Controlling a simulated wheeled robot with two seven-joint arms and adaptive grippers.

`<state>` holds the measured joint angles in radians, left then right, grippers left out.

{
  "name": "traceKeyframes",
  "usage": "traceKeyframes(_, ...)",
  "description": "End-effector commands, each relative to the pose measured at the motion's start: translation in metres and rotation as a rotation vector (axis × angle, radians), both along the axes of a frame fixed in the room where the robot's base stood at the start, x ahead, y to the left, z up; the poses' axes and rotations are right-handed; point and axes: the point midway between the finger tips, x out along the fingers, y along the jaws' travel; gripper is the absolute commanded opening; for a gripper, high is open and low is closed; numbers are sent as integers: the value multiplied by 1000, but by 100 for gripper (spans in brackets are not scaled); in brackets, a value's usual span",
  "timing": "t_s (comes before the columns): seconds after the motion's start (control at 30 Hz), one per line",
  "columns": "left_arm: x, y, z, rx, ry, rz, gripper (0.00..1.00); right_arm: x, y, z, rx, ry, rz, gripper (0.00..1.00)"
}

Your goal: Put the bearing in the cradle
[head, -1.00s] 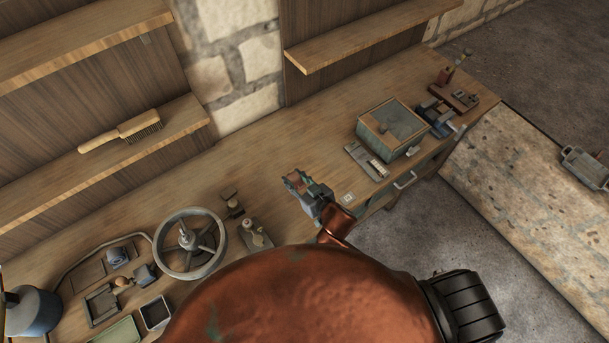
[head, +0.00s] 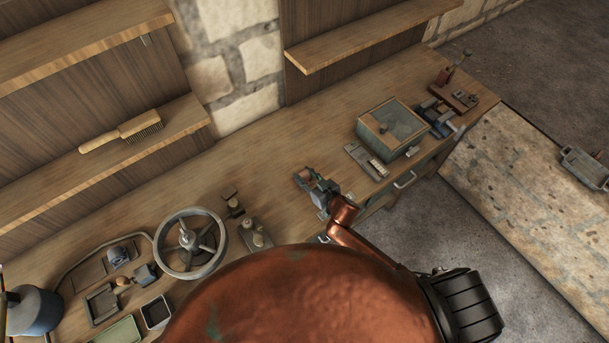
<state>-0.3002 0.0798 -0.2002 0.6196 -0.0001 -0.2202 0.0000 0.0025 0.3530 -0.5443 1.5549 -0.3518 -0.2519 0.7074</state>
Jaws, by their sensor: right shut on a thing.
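My right gripper (head: 318,184) is over the middle of the workbench (head: 270,160), at the end of my copper-coloured arm. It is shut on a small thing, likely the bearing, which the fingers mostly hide. A small brownish piece shows at the fingertips; I cannot tell whether it belongs to the bearing or lies on the bench. I cannot make out the cradle for certain; a flat grey plate with a pale cylinder (head: 366,160) lies right of the gripper. My left gripper is not in view.
A glass-topped box (head: 393,128) and a dark clamp-like device (head: 437,116) stand to the right. A spoked wheel (head: 190,243), a block with knobs (head: 256,235), small trays (head: 155,312) and a blue can (head: 34,311) stand to the left. The bench behind the gripper is clear.

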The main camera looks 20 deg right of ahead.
Motion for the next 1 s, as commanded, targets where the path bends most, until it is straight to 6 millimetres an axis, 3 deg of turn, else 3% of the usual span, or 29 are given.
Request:
traceKeyframes(0.27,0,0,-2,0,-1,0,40,0,0,-1,1,-3,1,0)
traceKeyframes(0.3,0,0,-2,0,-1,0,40,0,0,-3,0,0,0,31)
traceKeyframes(0.53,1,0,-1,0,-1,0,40,0,0,-2,0,0,0,47)
traceKeyframes(0.87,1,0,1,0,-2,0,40,0,0,1,-1,0,0,47)
traceKeyframes(1.0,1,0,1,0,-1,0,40,-15,-6,6,0,1,0,47)
